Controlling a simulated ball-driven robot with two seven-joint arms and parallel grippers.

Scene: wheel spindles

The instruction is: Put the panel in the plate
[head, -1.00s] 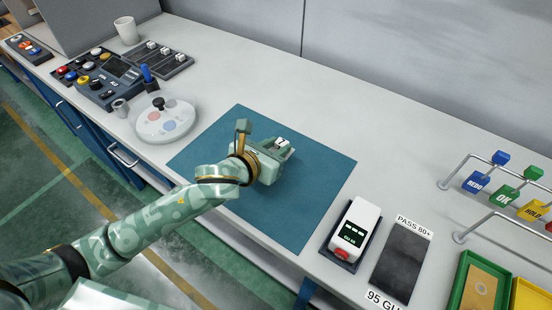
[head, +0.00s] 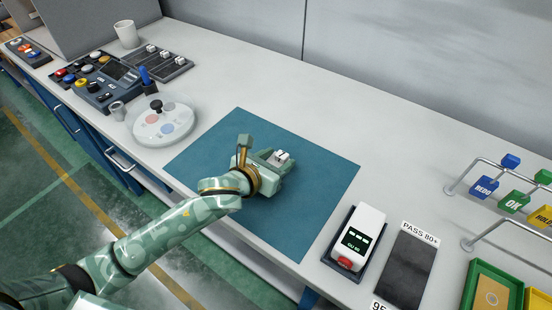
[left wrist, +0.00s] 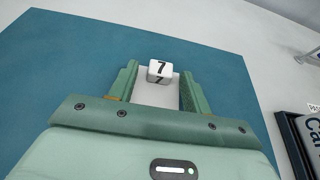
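A small white panel (left wrist: 157,95) with a white cube marked 7 (left wrist: 161,71) at its far end shows in the left wrist view. My left gripper (left wrist: 159,88) has a finger along each side of it, and the white piece fills the gap. In the head view my left gripper (head: 279,160) is over the teal mat, with the white piece at its fingertips. A round white plate (head: 180,136) with coloured discs and a black knob stands left of the mat. I cannot tell whether this is the task's plate. My right gripper is out of view.
The teal mat (head: 325,180) is otherwise bare. A white device (head: 364,228) and a dark PASS 80+ pad (head: 408,265) lie to its right. A control box (head: 105,80) and a cup (head: 126,34) are at back left. Signs hang on rails (head: 485,185) at right.

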